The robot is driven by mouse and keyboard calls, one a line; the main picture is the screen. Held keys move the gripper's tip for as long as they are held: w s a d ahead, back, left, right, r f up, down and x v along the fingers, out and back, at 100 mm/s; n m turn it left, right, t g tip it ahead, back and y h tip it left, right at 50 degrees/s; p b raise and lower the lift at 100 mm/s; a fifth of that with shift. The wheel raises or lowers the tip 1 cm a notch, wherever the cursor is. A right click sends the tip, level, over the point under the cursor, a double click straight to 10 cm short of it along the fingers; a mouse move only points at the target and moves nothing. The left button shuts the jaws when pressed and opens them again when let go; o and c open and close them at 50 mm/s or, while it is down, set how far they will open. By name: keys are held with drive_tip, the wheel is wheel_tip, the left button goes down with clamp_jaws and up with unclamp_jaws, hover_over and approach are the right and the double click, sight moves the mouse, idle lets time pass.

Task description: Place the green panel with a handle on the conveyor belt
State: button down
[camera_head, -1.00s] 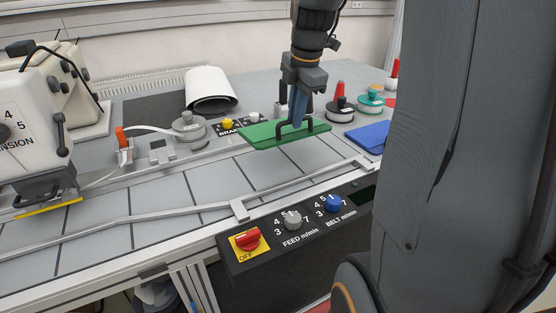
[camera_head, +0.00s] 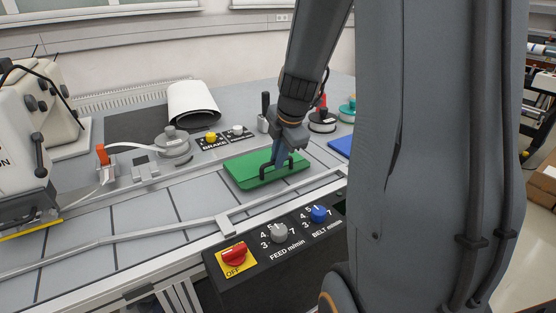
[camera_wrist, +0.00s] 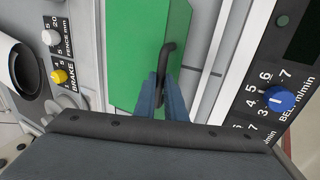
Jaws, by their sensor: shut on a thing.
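The green panel (camera_head: 245,174) lies flat over the grey tiled conveyor belt (camera_head: 140,225), at the belt's right part. It looks low at the belt; I cannot tell whether it touches. My gripper (camera_head: 279,160) is shut on the panel's dark handle (camera_head: 264,172), above the panel's right half. In the wrist view, the blue fingers (camera_wrist: 162,100) close around the handle (camera_wrist: 166,52), and the green panel (camera_wrist: 132,50) fills the upper middle.
A control box with a red switch (camera_head: 234,254) and a blue belt knob (camera_head: 319,214) fronts the belt. A guide rail (camera_head: 170,229) runs along the near side. The belt's left stretch is clear.

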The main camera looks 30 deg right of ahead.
drive_tip(key=shift+f, duration=0.55)
drive_tip(key=c, duration=1.8)
unclamp_jaws()
drive_tip(key=shift+r, duration=0.1)
drive_tip(key=b+v, duration=0.1)
drive_tip(key=v, duration=1.1)
